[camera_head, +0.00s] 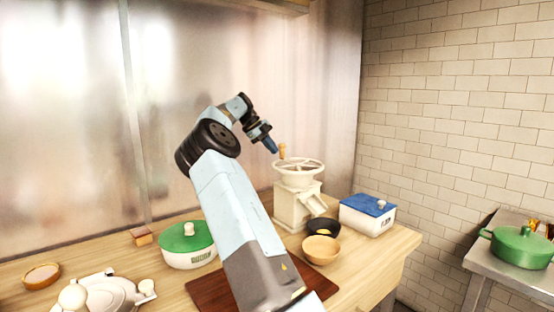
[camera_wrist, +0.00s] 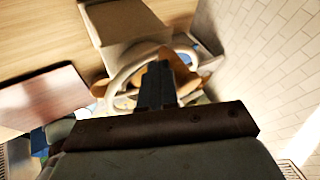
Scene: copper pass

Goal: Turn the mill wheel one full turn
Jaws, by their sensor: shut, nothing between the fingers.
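The cream mill (camera_head: 297,206) stands on the wooden counter, with its spoked wheel (camera_head: 299,168) lying flat on top. A small upright wooden knob (camera_head: 282,151) rises from the wheel's far left rim. My gripper (camera_head: 272,147) is shut and empty, its tip angled down just left of the knob; I cannot tell whether they touch. In the wrist view, my shut fingers (camera_wrist: 157,85) point over the wheel, and its pale rim (camera_wrist: 125,75) curves around them. The knob cannot be made out clearly in the wrist view.
A dark bowl (camera_head: 322,227) and a wooden bowl (camera_head: 321,250) stand in front of the mill. A blue-lidded box (camera_head: 367,214) is at its right, and a green-lidded pot (camera_head: 187,245) at its left. A green casserole (camera_head: 520,246) sits on a separate surface at far right.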

